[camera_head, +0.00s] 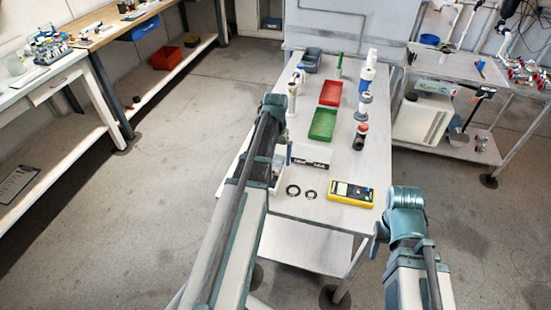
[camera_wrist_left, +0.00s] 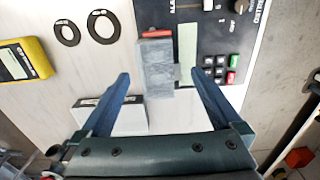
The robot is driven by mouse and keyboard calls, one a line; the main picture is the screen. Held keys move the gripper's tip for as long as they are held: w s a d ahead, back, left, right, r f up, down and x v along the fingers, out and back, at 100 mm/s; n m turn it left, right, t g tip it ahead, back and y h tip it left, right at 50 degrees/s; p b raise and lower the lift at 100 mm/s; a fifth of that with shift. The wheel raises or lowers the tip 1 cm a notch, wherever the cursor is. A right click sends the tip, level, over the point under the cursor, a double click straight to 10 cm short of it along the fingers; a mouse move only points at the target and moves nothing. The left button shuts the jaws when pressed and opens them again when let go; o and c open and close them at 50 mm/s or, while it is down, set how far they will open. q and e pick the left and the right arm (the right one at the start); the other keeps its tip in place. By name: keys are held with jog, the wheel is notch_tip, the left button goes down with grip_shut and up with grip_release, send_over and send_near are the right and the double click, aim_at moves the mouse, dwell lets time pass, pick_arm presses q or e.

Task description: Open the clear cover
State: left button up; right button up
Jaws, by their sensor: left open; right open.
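My left gripper (camera_wrist_left: 160,88) is open. Its two blue fingers point at a grey block-like part with a red end (camera_wrist_left: 157,68), which lies between and just beyond the fingertips, apparently not gripped. This part sits beside a black control panel (camera_wrist_left: 215,45) with a dial and coloured buttons. I cannot tell for sure whether it is the clear cover. In the head view my left arm (camera_head: 262,135) reaches over the table's left edge and hides most of this device.
On the table (camera_head: 340,170) are a white box (camera_head: 311,157), a yellow meter (camera_head: 351,193), two black rings (camera_head: 293,190), green (camera_head: 323,124) and red (camera_head: 330,93) trays, and bottles along the right. A side table (camera_head: 460,68) stands at the back right.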

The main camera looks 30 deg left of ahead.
pick_arm(q)
jog(key=c, duration=1.4)
